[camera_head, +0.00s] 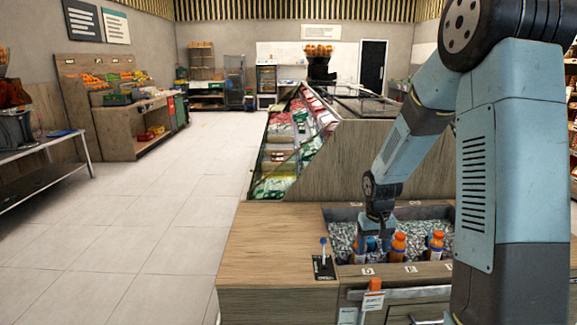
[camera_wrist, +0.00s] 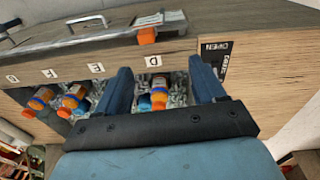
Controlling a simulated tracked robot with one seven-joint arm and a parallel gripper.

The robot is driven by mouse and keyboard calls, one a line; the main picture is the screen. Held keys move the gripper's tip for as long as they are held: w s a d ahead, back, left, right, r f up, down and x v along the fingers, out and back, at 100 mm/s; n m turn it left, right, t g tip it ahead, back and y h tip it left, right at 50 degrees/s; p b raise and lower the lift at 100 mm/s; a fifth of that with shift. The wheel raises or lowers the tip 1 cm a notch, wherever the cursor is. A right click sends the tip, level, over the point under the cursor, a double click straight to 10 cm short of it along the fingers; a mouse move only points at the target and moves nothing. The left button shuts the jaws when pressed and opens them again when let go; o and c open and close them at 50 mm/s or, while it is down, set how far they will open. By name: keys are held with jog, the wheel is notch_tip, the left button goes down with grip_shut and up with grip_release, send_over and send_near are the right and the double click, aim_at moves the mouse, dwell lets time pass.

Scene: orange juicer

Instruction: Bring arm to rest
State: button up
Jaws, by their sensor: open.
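My arm reaches down from the right in the head view. My gripper (camera_head: 374,240) is low over the ice bin (camera_head: 335,214) in the wooden counter. In the wrist view my gripper (camera_wrist: 160,68) is open, its two blue fingers spread apart. An orange juice bottle (camera_wrist: 158,92) shows between the fingers; I cannot tell whether they touch it. In the head view the bottles (camera_head: 398,247) (camera_head: 435,243) stand along the bin's front, and one is partly hidden by my gripper.
Lettered labels (camera_wrist: 153,61) line the bin's front edge. A small lever (camera_head: 323,258) stands on the counter left of the bin. A sloped display case (camera_head: 300,140) is behind the counter. The tiled floor (camera_head: 150,230) to the left is clear; a metal table (camera_head: 45,150) stands at far left.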

jog(key=s+r+t, duration=0.1)
jog(key=s+r, duration=0.4)
jog(key=r, duration=0.7)
jog(key=s+a+r+t, duration=0.1)
jog(key=s+r+t, duration=0.1)
jog(key=s+r, duration=0.5)
jog(key=s+a+r+t, duration=0.1)
jog(key=s+r, duration=0.6)
jog(key=s, duration=0.7)
jog(key=shift+s+a+r+m+t, duration=0.2)
jog(key=shift+a+m+t, duration=0.1)
jog(key=shift+a+t, duration=0.1)
